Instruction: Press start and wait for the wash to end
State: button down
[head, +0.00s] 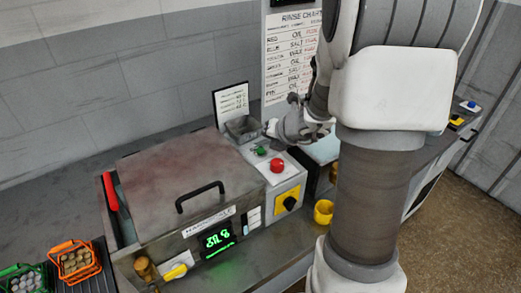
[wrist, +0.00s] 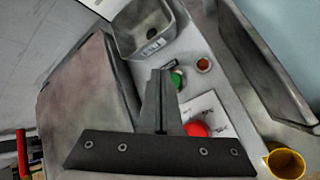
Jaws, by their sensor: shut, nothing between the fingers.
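The washer (head: 185,180) stands on the bench with its broad brown lid shut and a black handle on it. Its green display (head: 217,237) is lit with digits I cannot read surely. The green button (head: 261,151) and the larger red button (head: 277,166) sit on the panel right of the lid. In the wrist view the shut fingers (wrist: 160,78) partly cover the green button (wrist: 178,79), with the red button (wrist: 196,129) lower right. I cannot tell whether they touch the button.
A metal tray (head: 243,128) sits behind the panel. Orange (head: 75,261) and green (head: 22,279) baskets of parts are at left. A rinse chart (head: 291,60) hangs behind.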

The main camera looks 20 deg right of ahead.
aim_at(262, 153)
jog(key=shift+f, duration=0.15)
jog(key=shift+f+b, duration=0.3)
jog(key=shift+b, duration=0.1)
jog(key=shift+f+b, duration=0.35)
jog(key=shift+f, duration=0.05)
dwell(0.7)
jog(key=shift+r, duration=0.15)
jog(key=shift+r+p, duration=0.65)
jog(key=shift+p, duration=0.2)
jog(key=shift+r, duration=0.1)
notch_tip(262, 153, up, 5)
jog(key=p, duration=0.5)
